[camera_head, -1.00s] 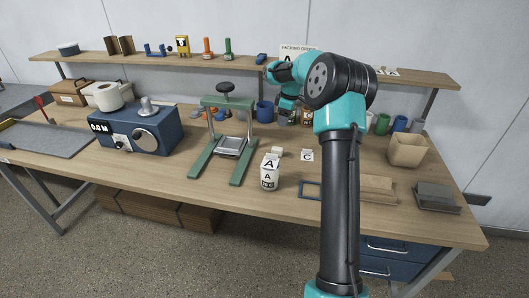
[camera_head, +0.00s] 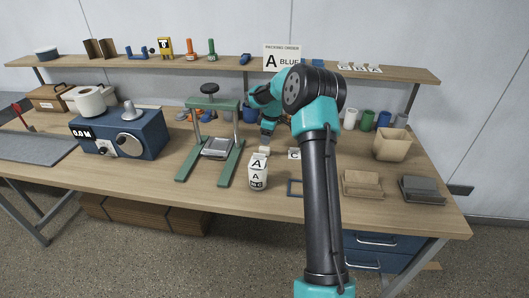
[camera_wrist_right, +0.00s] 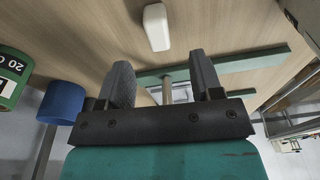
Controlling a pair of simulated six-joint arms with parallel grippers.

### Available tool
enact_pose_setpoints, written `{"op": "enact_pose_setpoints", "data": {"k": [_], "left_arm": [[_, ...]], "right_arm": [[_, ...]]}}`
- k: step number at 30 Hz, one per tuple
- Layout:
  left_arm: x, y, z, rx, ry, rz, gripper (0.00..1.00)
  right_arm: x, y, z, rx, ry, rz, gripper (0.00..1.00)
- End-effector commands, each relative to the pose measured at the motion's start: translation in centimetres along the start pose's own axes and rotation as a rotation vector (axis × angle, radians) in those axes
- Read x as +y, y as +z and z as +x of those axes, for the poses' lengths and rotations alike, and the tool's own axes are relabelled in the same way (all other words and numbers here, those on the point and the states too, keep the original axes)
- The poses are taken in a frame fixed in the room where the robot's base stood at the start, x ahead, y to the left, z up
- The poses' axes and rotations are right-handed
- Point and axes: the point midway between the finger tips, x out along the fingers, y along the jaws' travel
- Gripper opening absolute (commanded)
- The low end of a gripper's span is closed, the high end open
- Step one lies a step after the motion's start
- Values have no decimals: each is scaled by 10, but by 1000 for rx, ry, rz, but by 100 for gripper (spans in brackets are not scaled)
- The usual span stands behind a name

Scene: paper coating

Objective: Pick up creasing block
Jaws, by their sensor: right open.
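The creasing block (camera_head: 263,150) looks like a small cream-white block with rounded edges. My left gripper is not in view.
A green press frame (camera_head: 213,140) stands just left of the block. A card marked C (camera_head: 294,154) and a dark blue frame (camera_head: 295,188) are to the right.

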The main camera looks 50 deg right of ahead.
Motion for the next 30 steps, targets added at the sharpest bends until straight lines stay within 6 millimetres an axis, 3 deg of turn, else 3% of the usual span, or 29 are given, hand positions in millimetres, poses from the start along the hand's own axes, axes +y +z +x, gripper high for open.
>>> {"op": "enact_pose_setpoints", "data": {"k": [6,20,30], "left_arm": [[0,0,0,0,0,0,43],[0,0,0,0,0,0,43],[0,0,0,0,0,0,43]], "right_arm": [[0,0,26,-1,0,-1,60],[0,0,34,-1,-1,-1,60],[3,0,75,-1,-1,-1,60]]}}
